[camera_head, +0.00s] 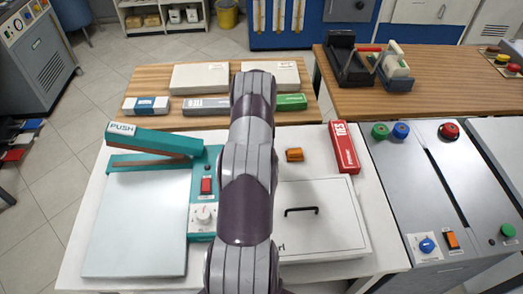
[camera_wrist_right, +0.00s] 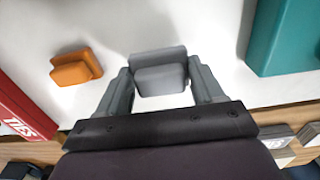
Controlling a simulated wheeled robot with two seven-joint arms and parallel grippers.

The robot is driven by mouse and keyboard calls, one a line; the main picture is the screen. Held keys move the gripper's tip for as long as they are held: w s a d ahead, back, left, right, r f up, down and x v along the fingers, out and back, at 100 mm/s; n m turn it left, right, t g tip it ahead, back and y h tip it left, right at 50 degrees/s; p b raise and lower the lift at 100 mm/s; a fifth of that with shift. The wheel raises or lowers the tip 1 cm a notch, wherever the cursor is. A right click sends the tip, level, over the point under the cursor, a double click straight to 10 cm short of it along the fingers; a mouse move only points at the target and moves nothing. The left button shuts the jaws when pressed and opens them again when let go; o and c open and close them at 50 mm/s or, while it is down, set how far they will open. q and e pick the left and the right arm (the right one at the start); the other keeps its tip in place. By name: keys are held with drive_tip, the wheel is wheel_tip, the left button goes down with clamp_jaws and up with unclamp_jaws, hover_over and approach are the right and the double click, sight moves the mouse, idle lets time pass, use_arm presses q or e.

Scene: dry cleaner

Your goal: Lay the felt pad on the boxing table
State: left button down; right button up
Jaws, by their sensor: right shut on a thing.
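A grey block (camera_wrist_right: 160,72), which looks like the felt pad, is between the two fingers of my right gripper (camera_wrist_right: 160,88) in the right wrist view. The fingers are shut on its sides. Behind it is the white tabletop (camera_wrist_right: 215,25); I cannot tell whether the block touches it. In the head view my right arm hides its own gripper and the block. A wood-topped table (camera_head: 150,83) with boxes on it stands at the back and looks like the boxing table. My left gripper is not in view.
An orange block (camera_head: 294,155) and a red TIES box (camera_head: 344,147) lie right of my arm. A teal press (camera_head: 203,190) stands left, a white lidded panel (camera_head: 330,225) right. White boxes (camera_head: 199,78) and a green box (camera_head: 291,102) occupy the wooden table.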

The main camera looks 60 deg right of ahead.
wheel_tip(320, 180, down, 3)
drive_tip(key=shift+a+r+p, duration=0.1)
drive_tip(key=shift+p, duration=0.3)
drive_tip(key=shift+f, duration=0.4)
drive_tip(key=shift+f+b, duration=0.2)
drive_tip(key=shift+b, duration=0.15)
drive_tip(key=o, duration=1.1)
drive_tip(key=shift+r, duration=0.1)
